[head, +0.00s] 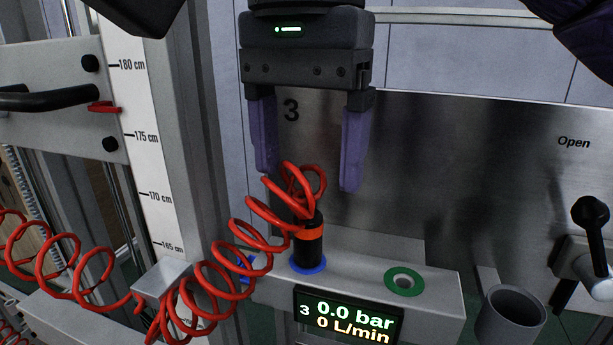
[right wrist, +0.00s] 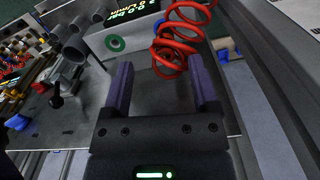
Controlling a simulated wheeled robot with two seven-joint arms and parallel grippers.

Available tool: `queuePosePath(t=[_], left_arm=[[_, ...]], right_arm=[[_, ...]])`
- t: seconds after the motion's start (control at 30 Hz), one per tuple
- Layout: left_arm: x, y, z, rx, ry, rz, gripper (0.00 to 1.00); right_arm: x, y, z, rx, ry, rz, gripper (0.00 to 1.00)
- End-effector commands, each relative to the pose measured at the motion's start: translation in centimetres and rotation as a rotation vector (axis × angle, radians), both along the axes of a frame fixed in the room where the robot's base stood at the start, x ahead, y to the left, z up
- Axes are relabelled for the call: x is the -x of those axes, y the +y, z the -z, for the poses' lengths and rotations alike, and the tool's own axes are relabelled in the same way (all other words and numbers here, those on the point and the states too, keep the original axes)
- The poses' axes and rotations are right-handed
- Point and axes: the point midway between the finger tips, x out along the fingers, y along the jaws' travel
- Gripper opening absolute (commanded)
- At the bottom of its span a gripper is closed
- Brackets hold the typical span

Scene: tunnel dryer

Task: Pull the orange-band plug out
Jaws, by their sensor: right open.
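The orange-band plug (head: 308,247) is black with an orange ring and stands upright in the blue-ringed socket (head: 308,267) on the grey block. A red coiled hose (head: 246,234) rises from its top and runs down to the left. My right gripper (head: 308,172) is open, fingers pointing down, above the plug. The hose's top loops rise between or near its purple fingertips. In the right wrist view the right gripper (right wrist: 162,80) is open and the red coil (right wrist: 178,45) shows beyond its fingertips; the plug itself is hidden there. My left gripper is not identifiable in view.
A green-ringed empty socket (head: 404,281) is right of the plug. A display (head: 347,316) reads 0.0 bar, 0 L/min. A grey cup (head: 511,318) and a black-handled valve (head: 590,235) stand at right. A ruled post (head: 150,140) is close at left.

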Motion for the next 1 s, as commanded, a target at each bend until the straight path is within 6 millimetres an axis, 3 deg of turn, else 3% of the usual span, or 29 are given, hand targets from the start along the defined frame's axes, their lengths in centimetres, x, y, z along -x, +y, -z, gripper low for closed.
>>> queuePosePath(t=[0.03, 0.23, 0.33, 0.6, 0.97, 1.0], left_arm=[[0.3, 0.0, 0.4, 0.000, 0.006, 0.000, 0.59], [-0.4, 0.0, 0.0, 0.000, -0.006, 0.000, 0.59], [-1.1, -0.1, -0.1, 0.003, -0.022, 0.000, 0.59], [-0.9, -0.1, -0.1, 0.002, -0.018, 0.000, 0.59], [-0.7, 0.0, -0.1, 0.001, -0.014, 0.000, 0.59], [-0.7, 0.0, -0.1, 0.001, -0.014, 0.000, 0.59]], right_arm=[[0.0, -0.1, 1.7, 0.002, 0.008, -0.004, 0.76], [-0.1, -0.1, 5.2, 0.003, 0.000, 0.000, 0.76], [-0.1, 0.0, 6.1, 0.001, 0.000, 0.000, 0.76], [-0.1, 0.0, 6.5, 0.001, 0.000, 0.000, 0.76], [-0.1, 0.0, 6.5, 0.001, 0.000, -0.001, 0.02], [-0.1, 0.0, 6.5, 0.001, 0.000, -0.001, 0.00]])
